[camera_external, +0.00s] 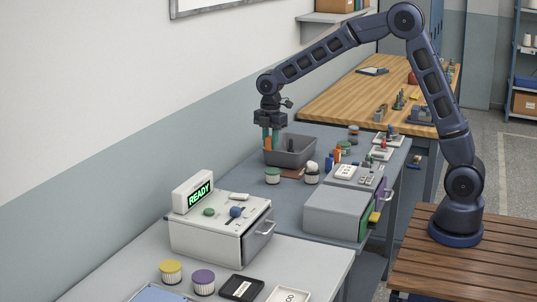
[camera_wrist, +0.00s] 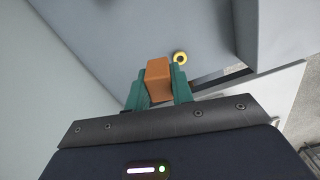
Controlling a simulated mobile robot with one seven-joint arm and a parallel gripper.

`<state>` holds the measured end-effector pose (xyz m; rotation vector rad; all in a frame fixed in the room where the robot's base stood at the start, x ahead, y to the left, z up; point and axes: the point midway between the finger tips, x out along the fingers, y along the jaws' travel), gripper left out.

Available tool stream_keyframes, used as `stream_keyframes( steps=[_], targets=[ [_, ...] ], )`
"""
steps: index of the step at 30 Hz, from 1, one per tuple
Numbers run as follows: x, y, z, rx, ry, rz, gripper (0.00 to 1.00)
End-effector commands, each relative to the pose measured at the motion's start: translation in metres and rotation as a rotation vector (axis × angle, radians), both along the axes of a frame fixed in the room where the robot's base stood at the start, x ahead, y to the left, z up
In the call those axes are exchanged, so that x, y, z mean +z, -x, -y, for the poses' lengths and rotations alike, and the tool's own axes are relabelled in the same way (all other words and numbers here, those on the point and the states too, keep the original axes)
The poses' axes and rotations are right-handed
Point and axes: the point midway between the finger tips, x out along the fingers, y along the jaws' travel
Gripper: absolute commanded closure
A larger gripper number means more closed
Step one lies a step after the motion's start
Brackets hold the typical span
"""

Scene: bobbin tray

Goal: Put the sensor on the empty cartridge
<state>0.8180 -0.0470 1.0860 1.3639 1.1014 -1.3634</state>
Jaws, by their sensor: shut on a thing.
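My gripper (camera_external: 271,142) hangs pointing down at the left end of a grey bin (camera_external: 292,157) on the middle bench. In the wrist view, its teal fingers (camera_wrist: 158,88) are closed on an orange block (camera_wrist: 158,75). The orange block also shows between the fingers in the external view (camera_external: 268,143). I cannot tell whether this block is the sensor, nor whether its lower end is inside the bin. Ribbed white canisters, one with a green top (camera_external: 272,175) and one with a white top (camera_external: 312,172), stand in front of the bin. Which thing is the empty cartridge is unclear.
A control box with a READY display (camera_external: 199,193) stands on the near bench, with yellow-topped (camera_external: 171,271) and purple-topped (camera_external: 203,281) canisters before it. A grey cabinet (camera_external: 338,212) stands right of centre. Small parts crowd the bench right of the bin.

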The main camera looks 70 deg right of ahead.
Motion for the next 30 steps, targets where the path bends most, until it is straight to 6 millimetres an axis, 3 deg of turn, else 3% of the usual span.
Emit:
stream_keyframes(
  steps=[5, 15, 23, 30],
  targets=[
    [0.006, -0.017, 0.05, -0.104, -0.001, 0.0, 0.99],
    [0.025, -0.045, 0.195, -0.394, -0.002, 0.001, 0.99],
    [0.039, -0.043, 0.309, -0.608, -0.003, 0.002, 0.99],
    [0.052, -0.023, 0.412, -0.799, -0.003, 0.001, 0.99]
  ],
)
